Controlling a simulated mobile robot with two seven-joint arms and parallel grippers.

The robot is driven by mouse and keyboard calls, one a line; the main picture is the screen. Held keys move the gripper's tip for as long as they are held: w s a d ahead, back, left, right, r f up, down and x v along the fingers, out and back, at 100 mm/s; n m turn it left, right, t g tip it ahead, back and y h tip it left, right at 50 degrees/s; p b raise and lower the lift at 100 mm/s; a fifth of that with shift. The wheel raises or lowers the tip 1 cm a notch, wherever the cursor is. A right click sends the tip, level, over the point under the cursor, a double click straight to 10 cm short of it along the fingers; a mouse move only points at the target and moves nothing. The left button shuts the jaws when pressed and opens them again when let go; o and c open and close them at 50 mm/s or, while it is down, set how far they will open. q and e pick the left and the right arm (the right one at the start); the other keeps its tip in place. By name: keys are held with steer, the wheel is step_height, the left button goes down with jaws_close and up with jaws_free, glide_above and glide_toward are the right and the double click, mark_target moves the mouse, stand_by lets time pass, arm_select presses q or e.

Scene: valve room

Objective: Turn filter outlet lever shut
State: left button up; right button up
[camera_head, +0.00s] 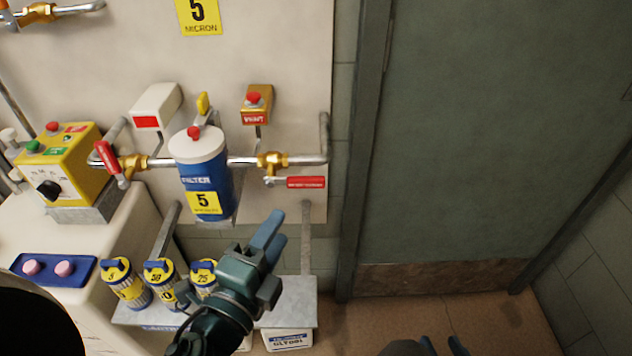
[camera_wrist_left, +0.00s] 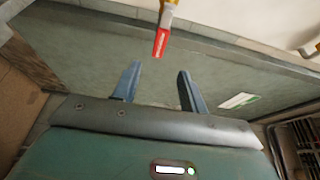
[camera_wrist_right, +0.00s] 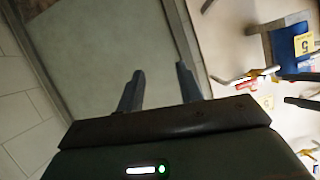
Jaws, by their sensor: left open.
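The filter outlet lever (camera_head: 305,182) is a red handle on the brass valve (camera_head: 271,161) to the right of the blue filter housing (camera_head: 205,180). It lies level, along the pipe. In the left wrist view the red lever (camera_wrist_left: 160,42) is just beyond the fingertips, roughly between them and not gripped. My left gripper (camera_head: 269,238) is open and empty, below and left of the lever. My right gripper (camera_head: 430,345) shows only partly at the bottom edge; in the right wrist view (camera_wrist_right: 160,75) its fingers are apart and empty.
The other red lever (camera_head: 107,160) stands upright left of the filter. A red-button vent box (camera_head: 257,105) is above the outlet valve. A shelf (camera_head: 290,300) with several filter cartridges (camera_head: 126,284) is below. A yellow control box (camera_head: 62,165) is left; a grey door (camera_head: 490,140) is right.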

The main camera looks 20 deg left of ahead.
mark_target(306, 185)
arm_select(q)
steer(key=w, duration=0.4)
steer(key=w+d+p, duration=0.1)
steer(key=w, duration=0.3)
steer(key=w+p, duration=0.1)
steer(key=w, duration=0.4)
steer(key=shift+d, duration=0.25)
steer(key=shift+s, duration=0.1)
jaws_close()
